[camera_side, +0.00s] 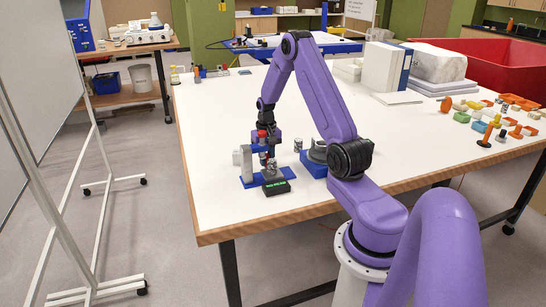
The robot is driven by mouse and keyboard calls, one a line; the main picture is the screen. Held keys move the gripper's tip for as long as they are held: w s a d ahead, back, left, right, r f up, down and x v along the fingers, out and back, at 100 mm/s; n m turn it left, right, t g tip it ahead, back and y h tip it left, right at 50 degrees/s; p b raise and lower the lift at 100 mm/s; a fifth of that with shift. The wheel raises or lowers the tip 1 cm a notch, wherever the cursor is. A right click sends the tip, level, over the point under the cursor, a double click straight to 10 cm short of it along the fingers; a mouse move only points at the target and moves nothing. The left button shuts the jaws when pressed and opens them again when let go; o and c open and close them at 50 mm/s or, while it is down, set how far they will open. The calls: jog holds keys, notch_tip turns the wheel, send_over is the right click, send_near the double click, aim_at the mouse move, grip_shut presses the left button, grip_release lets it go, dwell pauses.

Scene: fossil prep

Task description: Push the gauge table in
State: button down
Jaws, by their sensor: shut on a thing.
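A small gauge stand with a blue base (250,181), a grey upright block (246,160) and red and blue parts stands near the front left edge of the white table. A dark block with a green lit readout (276,187) sits at its front. I cannot clearly tell which part is the gauge table. My gripper (271,160) points down beside the red and blue parts. It is shut on a small grey piece (271,172) just behind the readout. The fingers are dark and small, and they partly hide the stand's middle.
A blue-based grey device (315,158) stands close on the right, with a small patterned cylinder (298,145) behind it. The table's left part is mostly clear.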

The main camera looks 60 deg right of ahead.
jog(key=c, duration=1)
grip_release()
jog(key=shift+o, duration=0.2)
jog(key=shift+r, duration=0.1)
notch_tip(320, 180, up, 17)
jog(key=shift+r, duration=0.15)
